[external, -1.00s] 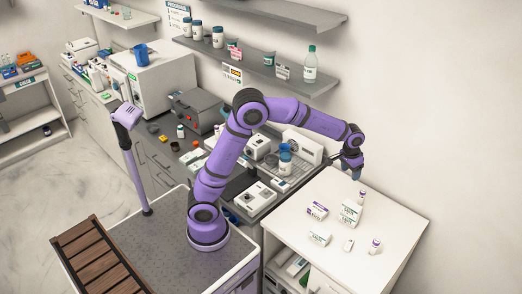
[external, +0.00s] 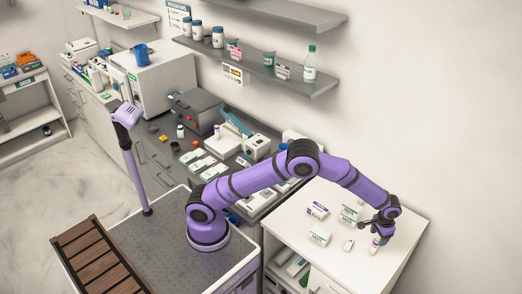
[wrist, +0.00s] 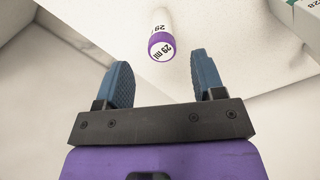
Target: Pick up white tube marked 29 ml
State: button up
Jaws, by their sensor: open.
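The white tube marked 29 ml (wrist: 160,44) is in the wrist view, top middle, with a purple end band. It lies ahead of the gap between my fingers, not between them. In the external view a small white tube with a purple band (external: 375,247) stands on the white table top at the right. My gripper (wrist: 162,72) is open and empty, with blue fingers. In the external view my gripper (external: 376,230) is just above and beside that tube; contact cannot be told.
A purple-marked box (external: 318,209), a green-marked box (external: 349,213), a low white box (external: 320,236) and a small white item (external: 348,245) stand left of my gripper on the white table (external: 395,265). A teal-marked box (wrist: 302,18) shows at the wrist view's upper right.

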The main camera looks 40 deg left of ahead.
aim_at(375, 246)
notch_tip(375, 246, down, 8)
jog(key=shift+w+r, duration=0.1)
jog(key=c, duration=1)
